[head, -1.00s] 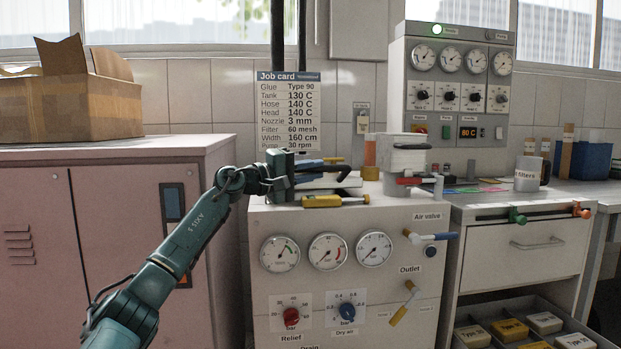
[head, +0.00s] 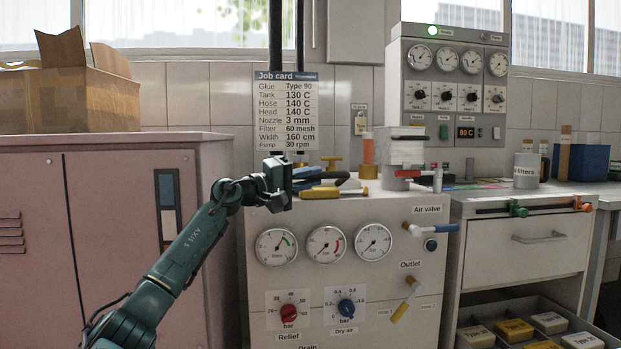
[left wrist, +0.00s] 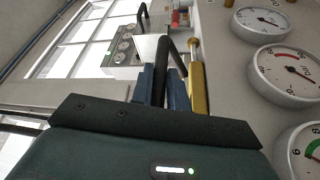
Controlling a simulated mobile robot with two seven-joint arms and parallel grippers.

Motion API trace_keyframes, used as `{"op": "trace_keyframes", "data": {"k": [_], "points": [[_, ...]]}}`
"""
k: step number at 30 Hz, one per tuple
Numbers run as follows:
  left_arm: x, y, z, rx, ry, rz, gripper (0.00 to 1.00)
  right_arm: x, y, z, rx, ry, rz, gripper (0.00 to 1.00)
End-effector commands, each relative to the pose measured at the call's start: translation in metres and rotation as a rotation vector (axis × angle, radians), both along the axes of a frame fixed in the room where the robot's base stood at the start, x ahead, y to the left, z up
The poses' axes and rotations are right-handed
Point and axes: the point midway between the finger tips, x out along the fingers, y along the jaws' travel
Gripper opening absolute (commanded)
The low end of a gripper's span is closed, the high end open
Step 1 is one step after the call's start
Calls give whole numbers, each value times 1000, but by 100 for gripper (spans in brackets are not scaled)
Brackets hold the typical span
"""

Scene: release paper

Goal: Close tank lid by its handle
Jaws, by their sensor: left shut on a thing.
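My left gripper (head: 290,180) is at the top left edge of the grey tank unit (head: 350,225), low over its top. In the left wrist view its two blue fingers (left wrist: 165,90) are shut on a black curved handle (left wrist: 166,55). In the head view the black handle (head: 340,178) shows just right of the gripper. The lid itself is mostly hidden behind the gripper and the things around it, so I cannot tell how flat it lies. My right gripper is not in view.
A yellow cylinder (head: 320,192) lies along the top's front edge, close beside my fingers. White blocks (head: 405,150) and an orange tube (head: 368,150) stand to the right. A job card (head: 286,110) hangs behind. A pink cabinet (head: 110,230) with a cardboard box (head: 70,95) is left.

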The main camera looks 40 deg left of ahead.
Motion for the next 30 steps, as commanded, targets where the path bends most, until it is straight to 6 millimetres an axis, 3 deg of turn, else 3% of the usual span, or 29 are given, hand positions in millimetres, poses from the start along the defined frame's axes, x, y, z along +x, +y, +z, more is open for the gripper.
{"op": "trace_keyframes", "data": {"k": [1,9,22,30], "points": [[4,0,-17,4,38,-5,18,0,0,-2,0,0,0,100],[4,-1,-15,3,34,-5,38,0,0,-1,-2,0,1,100],[-1,1,-13,2,27,-4,38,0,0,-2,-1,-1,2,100],[-35,13,-21,3,28,-1,38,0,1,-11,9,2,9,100]]}}
